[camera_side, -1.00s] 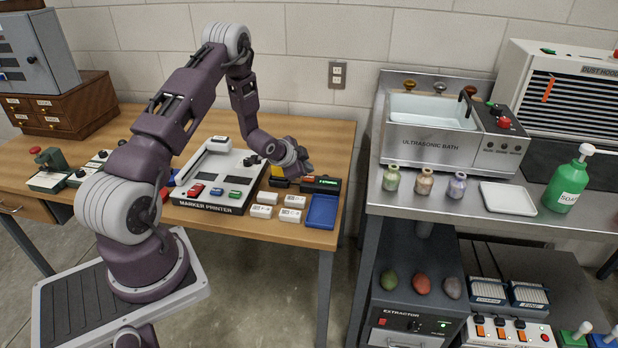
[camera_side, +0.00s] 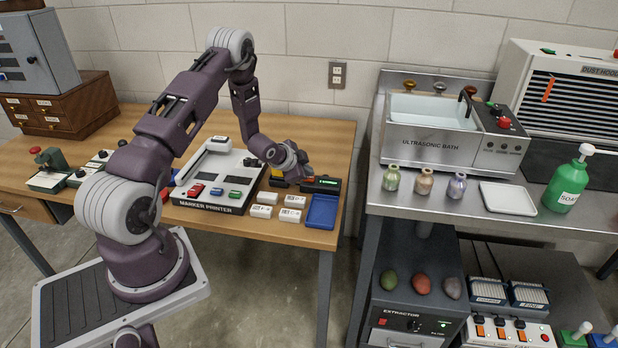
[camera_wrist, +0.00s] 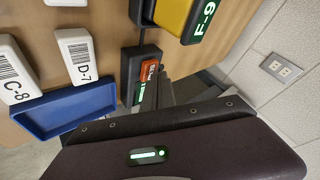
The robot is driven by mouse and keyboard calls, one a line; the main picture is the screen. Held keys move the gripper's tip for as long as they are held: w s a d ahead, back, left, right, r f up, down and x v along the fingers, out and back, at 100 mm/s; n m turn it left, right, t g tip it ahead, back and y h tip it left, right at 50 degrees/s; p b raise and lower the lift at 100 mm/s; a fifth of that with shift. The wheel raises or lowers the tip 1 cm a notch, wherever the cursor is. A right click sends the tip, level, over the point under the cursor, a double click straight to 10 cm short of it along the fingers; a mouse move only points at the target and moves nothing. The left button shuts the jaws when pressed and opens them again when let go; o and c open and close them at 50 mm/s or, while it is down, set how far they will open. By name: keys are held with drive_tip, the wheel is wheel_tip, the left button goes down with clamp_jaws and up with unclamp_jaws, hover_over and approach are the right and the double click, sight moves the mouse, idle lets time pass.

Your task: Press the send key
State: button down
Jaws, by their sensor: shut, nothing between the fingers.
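My gripper (camera_side: 306,174) is shut and empty, low over the right end of the wooden table. It is above or beside a small black unit (camera_side: 326,186) with a green strip on top. In the wrist view the black unit (camera_wrist: 139,64) has an orange-red block with white lettering, and my finger ends (camera_wrist: 160,92) are close to it, partly hiding it. I cannot tell whether they touch. No key marked "send" can be read. The marker printer (camera_side: 208,205), left of my gripper, has red, blue and green keys on its front.
A blue tray (camera_side: 322,211) and several white labelled blocks (camera_side: 290,215) lie in front of the black unit. A yellow block labelled F-9 (camera_wrist: 188,14) sits in a black holder beside it. The steel bench with the ultrasonic bath (camera_side: 430,142) stands to the right across a gap.

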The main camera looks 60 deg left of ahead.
drive_tip(key=shift+f, duration=0.3)
idle(0.5)
drive_tip(key=shift+r, duration=0.85)
drive_tip(key=shift+r, duration=2.5)
